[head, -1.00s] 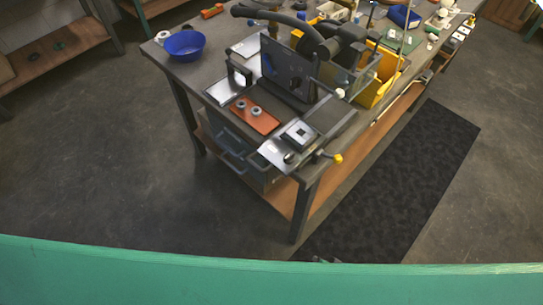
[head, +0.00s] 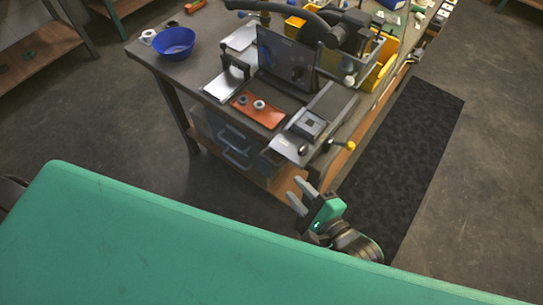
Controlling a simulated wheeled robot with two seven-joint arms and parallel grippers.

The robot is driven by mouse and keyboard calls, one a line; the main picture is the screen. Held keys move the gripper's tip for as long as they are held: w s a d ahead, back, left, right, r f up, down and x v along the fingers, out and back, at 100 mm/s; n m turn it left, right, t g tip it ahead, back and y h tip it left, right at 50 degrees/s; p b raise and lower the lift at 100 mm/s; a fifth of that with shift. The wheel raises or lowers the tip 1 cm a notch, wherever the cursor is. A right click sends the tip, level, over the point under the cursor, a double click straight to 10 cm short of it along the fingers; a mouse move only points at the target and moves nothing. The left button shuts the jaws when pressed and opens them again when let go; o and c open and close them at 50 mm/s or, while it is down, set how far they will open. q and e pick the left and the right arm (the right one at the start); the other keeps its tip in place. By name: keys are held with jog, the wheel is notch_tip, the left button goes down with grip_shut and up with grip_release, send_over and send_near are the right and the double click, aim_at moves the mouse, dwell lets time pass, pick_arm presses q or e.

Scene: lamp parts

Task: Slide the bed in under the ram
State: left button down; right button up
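The bed appears to be the grey metal slide plate (head: 287,146) at the near right corner of the bench, carrying a square dark block with a pale centre (head: 309,124). It sits out in front of a black machine (head: 345,35) with an upright dark panel (head: 286,60). I cannot make out the ram; the panel and machine head may hide it. A rod with a yellow knob (head: 350,146) sticks out beside the bed. My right gripper (head: 295,188) is open and empty, below and in front of the bed, clear of the bench. My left gripper is out of view.
An orange tray with two rings (head: 272,118) lies left of the bed. A blue bowl (head: 174,40) stands at the bench's left corner. Yellow bins (head: 380,70) stand behind on the right. A dark mat (head: 410,150) covers floor right of the bench.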

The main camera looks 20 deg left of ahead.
aim_at(273, 164)
jog(key=p+x, duration=0.1)
jog(key=x, duration=1.2)
jog(key=shift+w+p, duration=0.15)
jog(key=shift+p, duration=0.2)
